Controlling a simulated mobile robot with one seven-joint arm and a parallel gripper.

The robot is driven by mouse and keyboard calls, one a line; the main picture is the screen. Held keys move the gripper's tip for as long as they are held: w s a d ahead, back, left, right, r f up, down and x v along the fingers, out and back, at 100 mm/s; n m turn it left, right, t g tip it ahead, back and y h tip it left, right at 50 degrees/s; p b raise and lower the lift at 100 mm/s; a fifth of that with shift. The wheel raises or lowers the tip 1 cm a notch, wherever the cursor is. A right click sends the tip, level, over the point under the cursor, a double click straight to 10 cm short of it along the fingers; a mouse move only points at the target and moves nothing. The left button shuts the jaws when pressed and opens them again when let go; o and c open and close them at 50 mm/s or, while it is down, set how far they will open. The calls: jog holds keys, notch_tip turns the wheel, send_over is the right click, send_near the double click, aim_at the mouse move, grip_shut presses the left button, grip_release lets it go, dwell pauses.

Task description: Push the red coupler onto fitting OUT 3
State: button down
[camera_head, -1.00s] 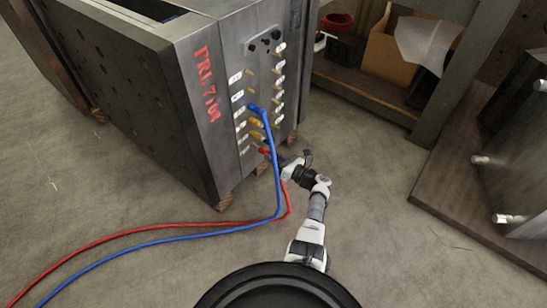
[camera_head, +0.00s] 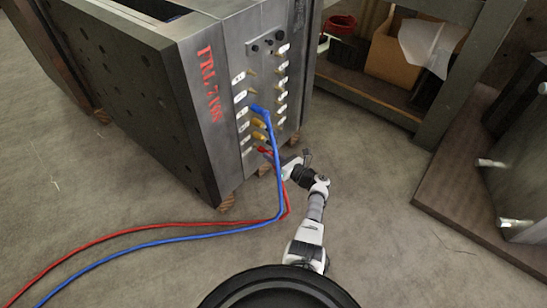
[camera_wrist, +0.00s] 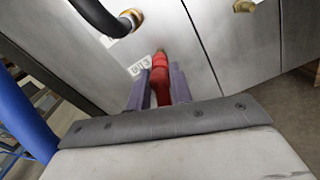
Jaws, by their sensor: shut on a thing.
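The red coupler (camera_wrist: 159,78) is held between the two fingers of my gripper (camera_wrist: 160,85), which is shut on it. In the wrist view its front end is right at a brass fitting (camera_wrist: 160,53) beside a white label (camera_wrist: 139,66) that seems to read OUT 3. In the head view the red coupler (camera_head: 265,151) is at the lower part of the mould's fitting panel (camera_head: 247,162), mostly hidden by my gripper (camera_head: 276,160).
A blue hose (camera_head: 277,170) with its blue coupler (camera_head: 258,111) sits on a fitting higher up and hangs past my gripper. A black hose (camera_wrist: 98,15) on a brass fitting is close by in the wrist view. A red hose (camera_head: 130,231) trails left over open floor.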

jog(key=shift+w+a, duration=0.15)
jog(key=shift+w+a, duration=0.2)
dwell(0.3)
jog(key=shift+w+a+b, duration=0.25)
jog(key=shift+a+b, duration=0.15)
jog(key=shift+b, duration=0.05)
dwell(0.5)
jog(key=c, duration=0.8)
grip_release()
jog(key=shift+o, duration=0.2)
jog(key=p+v, duration=0.2)
jog(key=v, duration=0.5)
jog(key=shift+p, duration=0.3)
